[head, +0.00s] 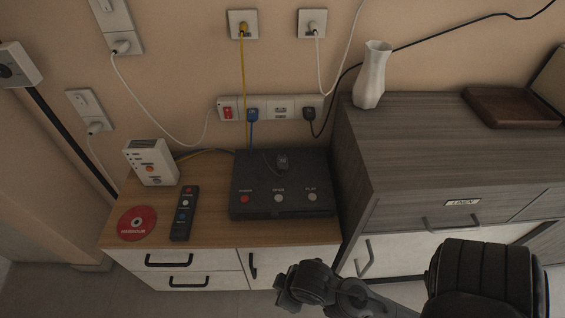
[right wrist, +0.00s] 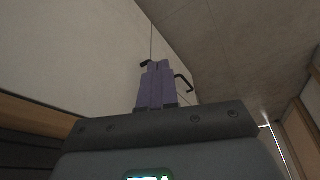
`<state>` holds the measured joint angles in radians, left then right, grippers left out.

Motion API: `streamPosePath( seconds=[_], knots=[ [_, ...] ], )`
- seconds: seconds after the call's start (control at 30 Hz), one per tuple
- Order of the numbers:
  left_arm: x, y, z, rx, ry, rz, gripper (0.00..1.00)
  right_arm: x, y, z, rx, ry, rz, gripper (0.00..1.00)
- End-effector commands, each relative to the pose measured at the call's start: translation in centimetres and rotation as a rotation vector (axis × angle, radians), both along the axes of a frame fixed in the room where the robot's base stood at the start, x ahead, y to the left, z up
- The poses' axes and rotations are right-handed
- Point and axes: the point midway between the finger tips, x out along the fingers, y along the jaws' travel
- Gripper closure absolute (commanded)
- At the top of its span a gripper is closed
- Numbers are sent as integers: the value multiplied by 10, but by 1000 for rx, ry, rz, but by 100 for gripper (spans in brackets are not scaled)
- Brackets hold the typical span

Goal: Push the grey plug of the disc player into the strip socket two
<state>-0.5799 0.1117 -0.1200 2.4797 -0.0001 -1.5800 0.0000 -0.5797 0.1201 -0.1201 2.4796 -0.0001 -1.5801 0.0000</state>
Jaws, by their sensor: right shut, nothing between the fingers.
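The white strip (head: 267,103) is on the wall behind. From left it has a red switch (head: 227,113), a blue plug (head: 252,115), an empty-looking socket position (head: 281,109) and a black plug (head: 310,113). My right arm's end is low in the head view, in front of the cabinets; its fingertips are unclear there. In the right wrist view my right gripper (right wrist: 155,68) has its purple fingers together, empty. My left gripper is not in view.
A white router-like box (head: 151,163), a remote (head: 184,214) and a red disc (head: 137,223) are left of the player. A white vase (head: 372,75) and a brown tray (head: 512,107) stand on the taller grey cabinet (head: 420,150) at right. Several cables hang along the wall.

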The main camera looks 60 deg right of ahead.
Motion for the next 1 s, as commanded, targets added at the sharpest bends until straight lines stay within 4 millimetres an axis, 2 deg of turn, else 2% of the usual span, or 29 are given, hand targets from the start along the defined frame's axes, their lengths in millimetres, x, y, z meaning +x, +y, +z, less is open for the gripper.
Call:
streamPosePath(
  seconds=[0.17, 0.6, 0.87, 1.0],
  knots=[
    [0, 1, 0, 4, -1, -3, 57, 0, 0, 0, 0, 0, 0, 98],
    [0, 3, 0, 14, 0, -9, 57, 0, 0, 0, 0, 0, 0, 31],
    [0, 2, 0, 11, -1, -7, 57, 0, 0, 1, 1, -2, -1, 31],
    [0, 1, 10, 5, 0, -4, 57, 6, 2, 8, -13, -5, 40, 31]
  ],
)
